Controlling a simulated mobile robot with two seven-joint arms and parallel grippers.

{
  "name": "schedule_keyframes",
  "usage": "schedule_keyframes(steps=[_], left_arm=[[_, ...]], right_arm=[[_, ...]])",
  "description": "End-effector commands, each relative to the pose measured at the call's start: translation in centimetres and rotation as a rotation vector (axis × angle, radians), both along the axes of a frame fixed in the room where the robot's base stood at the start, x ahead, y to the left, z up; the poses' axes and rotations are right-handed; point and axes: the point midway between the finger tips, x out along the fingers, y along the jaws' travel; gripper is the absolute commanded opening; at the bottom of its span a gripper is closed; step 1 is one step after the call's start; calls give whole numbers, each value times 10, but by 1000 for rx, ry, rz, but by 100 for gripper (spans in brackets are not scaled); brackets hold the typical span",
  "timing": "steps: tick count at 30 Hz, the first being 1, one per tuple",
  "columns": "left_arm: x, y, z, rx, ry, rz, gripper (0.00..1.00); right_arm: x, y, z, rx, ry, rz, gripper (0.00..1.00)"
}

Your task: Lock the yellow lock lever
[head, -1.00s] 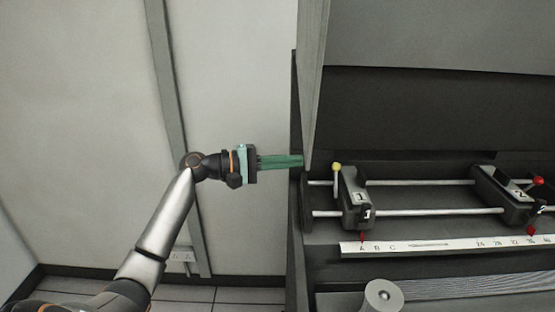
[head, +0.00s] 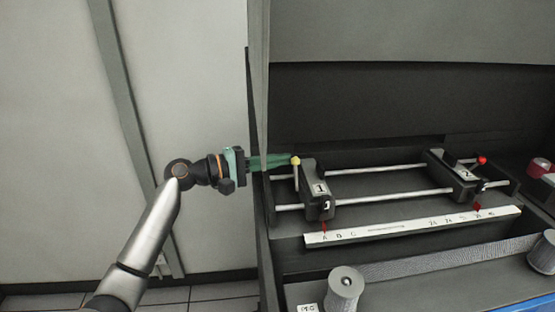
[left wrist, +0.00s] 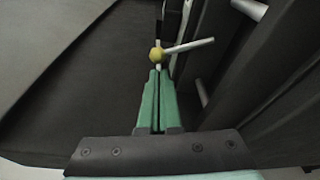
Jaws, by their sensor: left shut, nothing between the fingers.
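The yellow lock lever (head: 296,161) is a yellow ball on a light stem, standing up at the left side of the black block marked 1 (head: 318,190). My left gripper (head: 291,160) has green fingers held together, pointing right, with the tips right by the yellow ball in the head view. In the left wrist view the yellow ball (left wrist: 156,55) is just beyond the shut fingertips (left wrist: 158,72), with a light rod reaching to its right. I cannot tell whether the tips touch the ball. The right gripper is not in view.
A second block marked 2 (head: 457,178) with a red-tipped lever (head: 482,160) sits farther right on the two metal rails. A white lettered scale (head: 410,228) lies in front. An upright grey panel edge (head: 258,80) stands close to my left gripper. A spool (head: 343,287) is at the front.

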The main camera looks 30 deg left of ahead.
Motion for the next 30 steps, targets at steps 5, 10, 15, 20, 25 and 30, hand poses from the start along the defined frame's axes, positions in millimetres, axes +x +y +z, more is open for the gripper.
schedule_keyframes(steps=[5, 10, 15, 20, 25, 30], left_arm=[[-2, -1, 0, 19, -26, 0, 0], [-3, -1, 2, 36, -49, 1, 0], [-4, -2, 3, 52, -69, 1, 0], [-5, -3, 4, 70, -92, 1, 0], [-7, -5, 5, 94, -124, 0, 0], [-12, -8, 6, 142, -189, 0, 0]], right_arm=[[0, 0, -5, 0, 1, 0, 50], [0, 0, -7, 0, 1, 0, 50], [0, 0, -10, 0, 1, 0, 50], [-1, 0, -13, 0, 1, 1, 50], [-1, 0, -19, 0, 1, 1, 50], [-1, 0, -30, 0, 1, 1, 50]])
